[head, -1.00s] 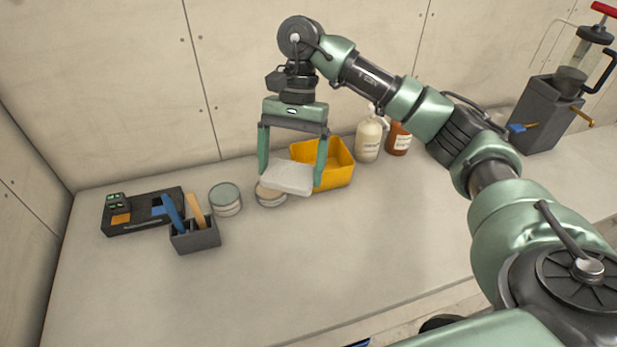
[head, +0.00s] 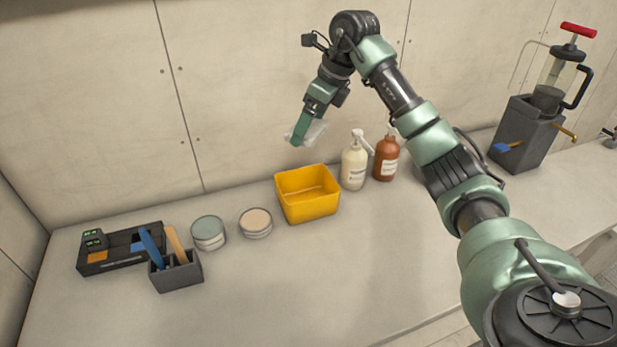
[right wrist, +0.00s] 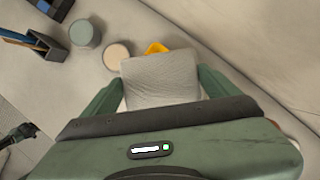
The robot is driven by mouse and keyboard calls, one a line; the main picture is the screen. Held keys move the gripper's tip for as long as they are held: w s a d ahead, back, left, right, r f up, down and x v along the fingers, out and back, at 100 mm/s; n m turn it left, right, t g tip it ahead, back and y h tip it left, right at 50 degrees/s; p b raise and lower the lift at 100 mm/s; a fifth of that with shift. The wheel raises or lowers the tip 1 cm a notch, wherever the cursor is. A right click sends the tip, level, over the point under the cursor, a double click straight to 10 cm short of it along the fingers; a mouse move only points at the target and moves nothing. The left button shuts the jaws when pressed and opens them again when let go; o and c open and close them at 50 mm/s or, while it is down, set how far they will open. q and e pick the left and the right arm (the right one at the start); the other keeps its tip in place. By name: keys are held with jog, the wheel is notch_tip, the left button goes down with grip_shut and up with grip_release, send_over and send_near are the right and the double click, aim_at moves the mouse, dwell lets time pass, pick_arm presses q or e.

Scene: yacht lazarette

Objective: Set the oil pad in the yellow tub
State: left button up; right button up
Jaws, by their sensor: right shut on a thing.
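The oil pad (head: 316,133) is a pale, flat square held by my right gripper (head: 298,138). The pad is up in the air, above and a little behind the yellow tub (head: 308,213). In the right wrist view the pad (right wrist: 160,78) sits between the two green fingers, and a corner of the tub (right wrist: 155,47) shows past it. The tub stands on the bench against the wall, open at the top and empty as far as I see.
Two round tins (head: 208,232) (head: 256,223) stand left of the tub. A cream pump bottle (head: 354,163) and a brown bottle (head: 386,158) stand close on its right. A grey holder (head: 176,272) and black device (head: 120,249) are farther left. The front bench is clear.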

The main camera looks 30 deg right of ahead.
notch_tip(320, 180, down, 14)
jog(key=p, duration=0.2)
jog(key=shift+r, duration=0.15)
jog(key=shift+f+b, duration=0.4)
jog(key=shift+f, duration=0.15)
jog(key=shift+f, duration=0.1)
jog(key=o, duration=1.1)
jog(key=shift+c, duration=0.2)
jog(key=shift+a, duration=0.1)
